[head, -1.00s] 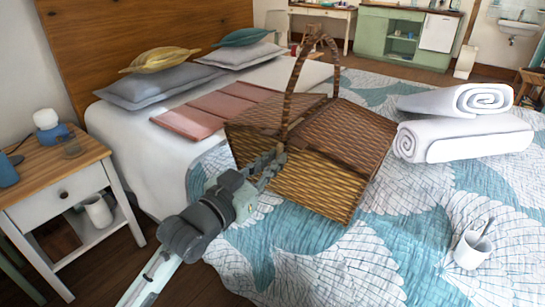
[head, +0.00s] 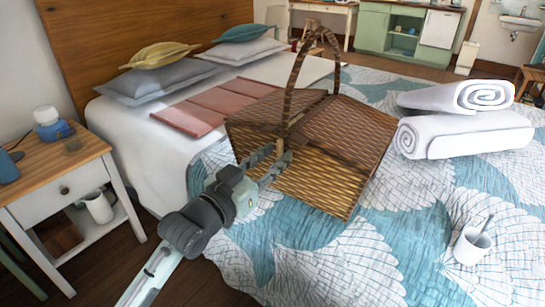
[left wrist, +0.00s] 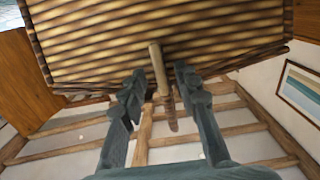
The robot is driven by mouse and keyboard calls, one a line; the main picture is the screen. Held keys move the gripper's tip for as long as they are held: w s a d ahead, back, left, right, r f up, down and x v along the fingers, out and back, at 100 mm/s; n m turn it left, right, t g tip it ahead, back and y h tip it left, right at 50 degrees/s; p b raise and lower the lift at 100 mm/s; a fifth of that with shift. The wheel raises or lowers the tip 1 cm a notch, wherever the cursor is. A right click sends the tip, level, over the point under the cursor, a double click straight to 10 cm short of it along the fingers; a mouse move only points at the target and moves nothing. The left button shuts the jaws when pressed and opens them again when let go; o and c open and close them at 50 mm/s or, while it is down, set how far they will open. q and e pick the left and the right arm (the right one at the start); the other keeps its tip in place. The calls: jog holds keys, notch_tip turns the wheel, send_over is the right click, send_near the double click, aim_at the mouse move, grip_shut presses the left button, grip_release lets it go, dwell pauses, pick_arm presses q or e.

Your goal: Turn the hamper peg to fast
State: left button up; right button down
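The wicker hamper (head: 322,186) stands on the bed, with two lid flaps and a tall arched handle (head: 297,78). Its woven side also fills the top of the left wrist view (left wrist: 230,35). There, a light wooden peg (left wrist: 157,66) sticks out from the hamper's side near its lower edge in the picture. A brown strap-like piece (left wrist: 171,112) shows beside the peg's end. My left gripper (head: 275,154) is at the hamper's near side, fingers apart. In the left wrist view its fingers (left wrist: 159,78) stand on either side of the peg, with gaps visible. My right gripper is out of view.
Rolled white towels (head: 465,135) lie right of the hamper. A red folded cloth (head: 215,107) and pillows (head: 170,78) lie behind. A nightstand (head: 50,180) stands at left.

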pick_arm(q)
jog(key=v, duration=1.2)
jog(key=shift+r, duration=0.1)
jog(key=a+f+n+g+y, duration=0.2)
jog(key=a+f+y, duration=0.3)
jog(key=f, duration=1)
jog(key=a+f+n+g+y, duration=0.1)
jog(key=a+f+g+y, duration=0.2)
jog(key=a+f, duration=0.75)
jog(key=s+a+f+n+g+y, duration=0.1)
jog(key=s+a+f+g, duration=0.1)
jog(key=s+f, duration=0.8)
jog(key=s+a+f+g+y, duration=0.2)
jog(key=s+f+g, duration=0.3)
jog(key=s+f, duration=0.6)
notch_tip(320, 180, down, 6)
jog(key=shift+s+a+r+n+g+y, duration=0.2)
jog(key=shift+a+n+g+y, duration=0.15)
jog(key=shift+a, duration=0.4)
